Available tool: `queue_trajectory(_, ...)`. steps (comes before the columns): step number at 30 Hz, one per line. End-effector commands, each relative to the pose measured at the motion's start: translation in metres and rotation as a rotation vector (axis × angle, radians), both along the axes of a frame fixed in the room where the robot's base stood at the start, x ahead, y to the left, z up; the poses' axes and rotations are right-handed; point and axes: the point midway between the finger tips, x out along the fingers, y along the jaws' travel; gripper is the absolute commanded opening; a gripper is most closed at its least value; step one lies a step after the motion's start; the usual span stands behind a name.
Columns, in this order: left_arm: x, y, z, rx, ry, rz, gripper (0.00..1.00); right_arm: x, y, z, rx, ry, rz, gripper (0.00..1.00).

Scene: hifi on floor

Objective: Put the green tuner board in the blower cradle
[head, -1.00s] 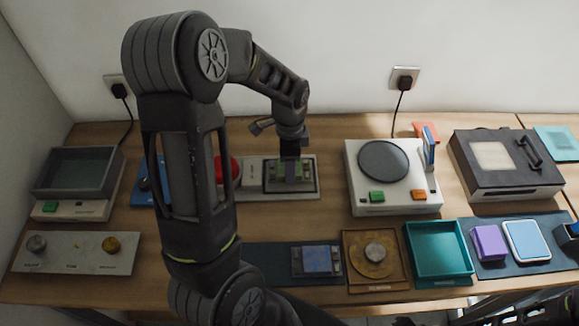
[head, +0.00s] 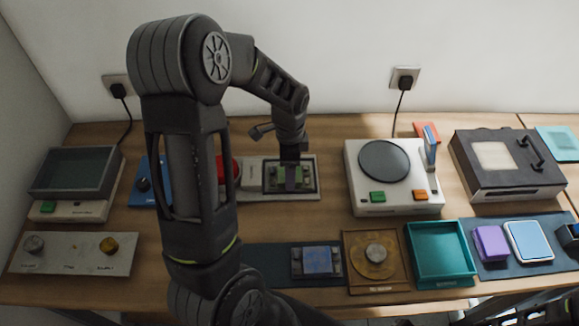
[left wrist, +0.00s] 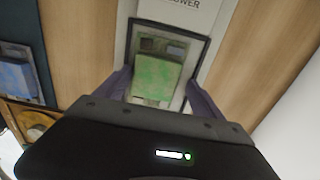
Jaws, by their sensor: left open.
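The green tuner board (head: 291,178) lies inside the dark-framed blower cradle (head: 314,188), on a pale unit at the back middle of the bench. In the left wrist view the green board (left wrist: 156,77) sits within the dark rim of the cradle (left wrist: 140,24), next to lettering ending in "OWER". My left gripper (left wrist: 163,92) is open, with one finger on each side of the board; I cannot tell whether they touch it. In the head view my left gripper (head: 290,163) is directly over the cradle and hides part of the board. My right gripper is not in view.
A red round part (head: 228,170) is left of the cradle, partly behind my arm. A white turntable unit (head: 392,178) stands to its right. In front are a blue board (head: 317,261), a brown plate (head: 377,285) and a teal tray (head: 440,280). Bare wood lies before the cradle.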

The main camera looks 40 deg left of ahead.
Motion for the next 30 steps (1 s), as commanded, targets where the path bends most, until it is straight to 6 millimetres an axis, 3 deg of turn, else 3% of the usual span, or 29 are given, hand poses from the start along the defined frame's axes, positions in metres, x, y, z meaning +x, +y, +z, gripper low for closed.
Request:
queue_trajectory(8, 0.0, 0.0, 0.018, 0.001, -0.002, 0.0, 0.79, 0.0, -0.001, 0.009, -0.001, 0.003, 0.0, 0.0)
queue_trajectory(22, 0.001, 0.0, 0.106, 0.001, -0.003, 0.0, 0.79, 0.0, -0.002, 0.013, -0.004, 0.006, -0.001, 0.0)
queue_trajectory(30, 0.0, 0.0, 0.123, -0.001, 0.001, 0.0, 0.79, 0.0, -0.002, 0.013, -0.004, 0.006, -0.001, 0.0)
